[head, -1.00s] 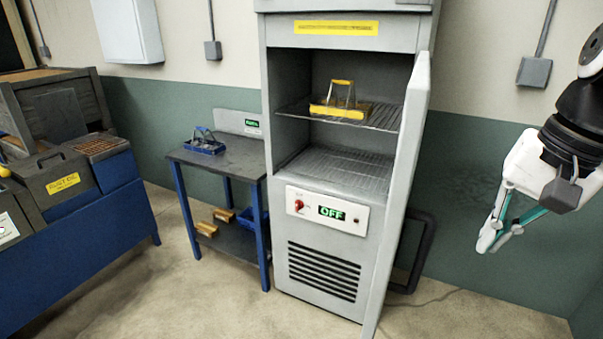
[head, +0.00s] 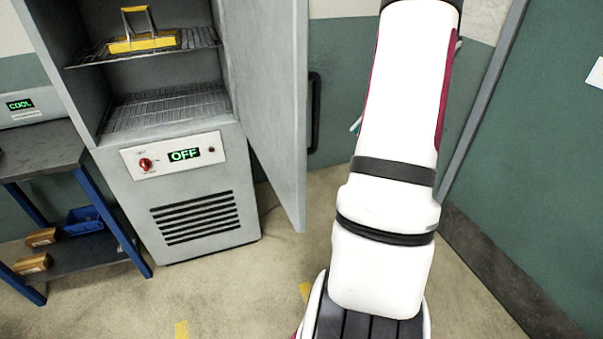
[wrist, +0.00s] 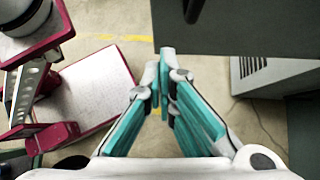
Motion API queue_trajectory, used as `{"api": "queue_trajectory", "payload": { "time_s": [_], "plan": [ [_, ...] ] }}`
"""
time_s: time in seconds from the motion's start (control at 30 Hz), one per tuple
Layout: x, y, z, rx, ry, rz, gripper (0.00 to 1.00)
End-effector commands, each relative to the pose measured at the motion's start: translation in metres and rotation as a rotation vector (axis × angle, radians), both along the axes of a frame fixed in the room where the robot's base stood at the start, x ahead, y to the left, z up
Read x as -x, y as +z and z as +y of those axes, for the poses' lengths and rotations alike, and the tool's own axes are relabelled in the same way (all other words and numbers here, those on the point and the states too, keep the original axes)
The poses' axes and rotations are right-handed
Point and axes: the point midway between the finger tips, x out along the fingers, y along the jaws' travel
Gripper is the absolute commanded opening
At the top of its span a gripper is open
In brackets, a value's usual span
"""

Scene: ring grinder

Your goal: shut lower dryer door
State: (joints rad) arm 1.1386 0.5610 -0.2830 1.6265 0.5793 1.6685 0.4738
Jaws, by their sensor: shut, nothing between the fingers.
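The lower dryer door (head: 270,100) stands wide open, hinged on the right side of the grey dryer (head: 195,215), its inner face showing in the head view. A black bar handle (head: 315,112) shows just past the door's free edge. My gripper is mostly hidden behind my white arm in the head view. In the wrist view my gripper (wrist: 165,75) is shut and empty, its fingertips close to the edge of a dark panel, probably the door (wrist: 235,25). I cannot tell whether they touch. The dryer's slotted lower front (wrist: 265,75) shows at right there.
Inside the dryer, a yellow-framed carrier (head: 142,42) sits on a wire shelf (head: 190,45). A blue-legged bench (head: 40,160) stands left of the dryer. A wall with a dark skirting (head: 500,260) bounds the right. The floor before the dryer is clear.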

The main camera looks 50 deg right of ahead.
Motion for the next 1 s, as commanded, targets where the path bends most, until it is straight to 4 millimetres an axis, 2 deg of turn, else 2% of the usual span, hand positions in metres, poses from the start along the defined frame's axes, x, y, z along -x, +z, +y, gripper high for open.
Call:
{"api": "queue_trajectory", "payload": {
  "time_s": [0.17,0.6,0.8,1.0],
  "plan": [
    [-0.005,-0.011,0.010,-0.005,-0.001,0.000,0.00],
    [-0.032,-0.069,0.063,-0.004,0.001,0.001,0.00],
    [-0.045,-0.069,0.087,-0.001,0.001,0.000,0.00],
    [-0.051,-0.070,0.096,0.001,0.001,0.000,0.00]
  ]
}}
